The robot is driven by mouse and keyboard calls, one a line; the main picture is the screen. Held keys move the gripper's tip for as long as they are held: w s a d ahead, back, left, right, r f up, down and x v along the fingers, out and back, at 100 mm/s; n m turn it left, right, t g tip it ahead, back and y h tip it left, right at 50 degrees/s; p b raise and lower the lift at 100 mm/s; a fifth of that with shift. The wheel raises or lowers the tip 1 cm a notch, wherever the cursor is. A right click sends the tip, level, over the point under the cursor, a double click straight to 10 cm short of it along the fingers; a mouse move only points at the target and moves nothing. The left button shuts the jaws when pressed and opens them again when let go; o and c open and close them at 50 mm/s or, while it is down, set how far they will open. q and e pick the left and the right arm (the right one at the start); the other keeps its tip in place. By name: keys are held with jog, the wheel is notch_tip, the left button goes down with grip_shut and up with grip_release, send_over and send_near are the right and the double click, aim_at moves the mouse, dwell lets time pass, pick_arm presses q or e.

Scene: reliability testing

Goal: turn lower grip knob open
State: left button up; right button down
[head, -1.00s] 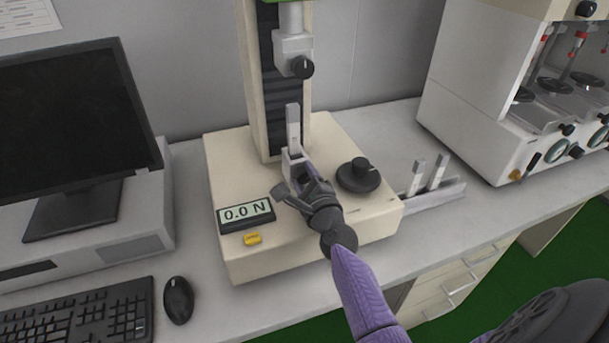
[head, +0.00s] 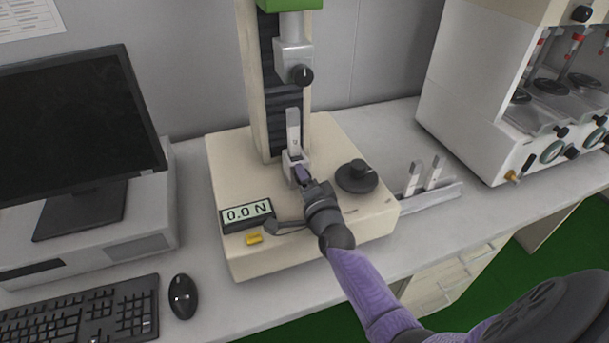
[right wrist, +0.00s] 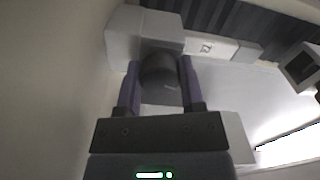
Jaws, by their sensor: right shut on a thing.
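The lower grip (head: 290,160) is a light grey block on the cream base of the testing machine, with an upright grey specimen strip (head: 293,130) standing in it. My right gripper (head: 301,174) reaches the front of this grip, where its own fingers hide the knob in the head view. In the right wrist view the dark round lower grip knob (right wrist: 160,70) sits between the two purple fingers (right wrist: 158,88), which are shut on it. The grey grip body (right wrist: 125,35) lies just beyond. My left gripper is not in view.
The upper grip (head: 293,55) with its black knob (head: 300,75) hangs above, clear of the strip. A black dial (head: 357,176) and a force display (head: 247,214) reading 0.0 N sit on the base. More strips stand in a rack (head: 430,195) at the right.

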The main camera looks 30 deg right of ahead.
jog(key=shift+f+n, duration=0.1)
jog(key=shift+n, duration=0.8)
jog(key=shift+c, duration=1.1)
grip_release()
jog(key=shift+p, duration=0.3)
jog(key=p+v, duration=0.2)
jog(key=v, duration=0.7)
jog(key=shift+w+p, duration=0.1)
jog(key=shift+p, duration=0.25)
jog(key=shift+s+a, duration=0.2)
jog(key=shift+s, duration=0.35)
